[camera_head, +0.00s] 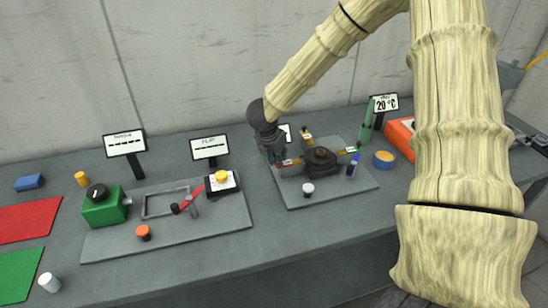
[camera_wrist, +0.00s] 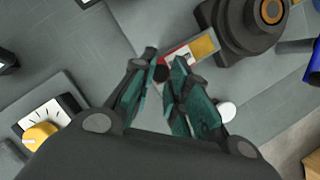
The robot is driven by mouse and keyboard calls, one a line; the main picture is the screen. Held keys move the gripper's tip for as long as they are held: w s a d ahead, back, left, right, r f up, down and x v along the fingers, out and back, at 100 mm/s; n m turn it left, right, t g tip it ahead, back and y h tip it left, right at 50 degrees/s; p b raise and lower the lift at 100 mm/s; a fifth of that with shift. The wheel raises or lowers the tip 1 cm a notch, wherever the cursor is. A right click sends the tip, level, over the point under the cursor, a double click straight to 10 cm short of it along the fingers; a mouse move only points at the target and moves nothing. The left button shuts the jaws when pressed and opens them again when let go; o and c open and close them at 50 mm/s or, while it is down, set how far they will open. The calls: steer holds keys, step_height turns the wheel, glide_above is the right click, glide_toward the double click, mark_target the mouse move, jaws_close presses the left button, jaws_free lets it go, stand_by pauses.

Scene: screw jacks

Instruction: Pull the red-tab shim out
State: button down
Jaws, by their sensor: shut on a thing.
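The red-tab shim shows in the head view (camera_head: 288,163) at the left side of the dark round screw jack (camera_head: 321,159). In the wrist view the shim (camera_wrist: 181,54) has a red and white part and a yellow part (camera_wrist: 204,46) towards the jack (camera_wrist: 240,30). My gripper (camera_head: 279,160) is at the shim's outer end. Its teal fingers (camera_wrist: 161,80) are shut on that end, beside a dark round knob. The fingers partly hide the tab. I cannot tell how deep the shim's inner end sits.
The jack stands on a grey plate (camera_head: 335,189) with other coloured tabs around it and a white-topped knob (camera_head: 308,188) in front. A second plate (camera_head: 165,240) with a red lever and a yellow button lies to the left. An orange box (camera_head: 400,137) stands at the right.

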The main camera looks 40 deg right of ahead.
steer(key=shift+w+r, duration=0.1)
steer(key=c, duration=1.6)
jaws_free()
steer(key=shift+a, duration=0.1)
steer(key=shift+c, duration=0.2)
steer(key=o, duration=0.3)
steer(key=shift+a, duration=0.2)
steer(key=shift+d, duration=0.2)
steer(key=v, duration=1.2)
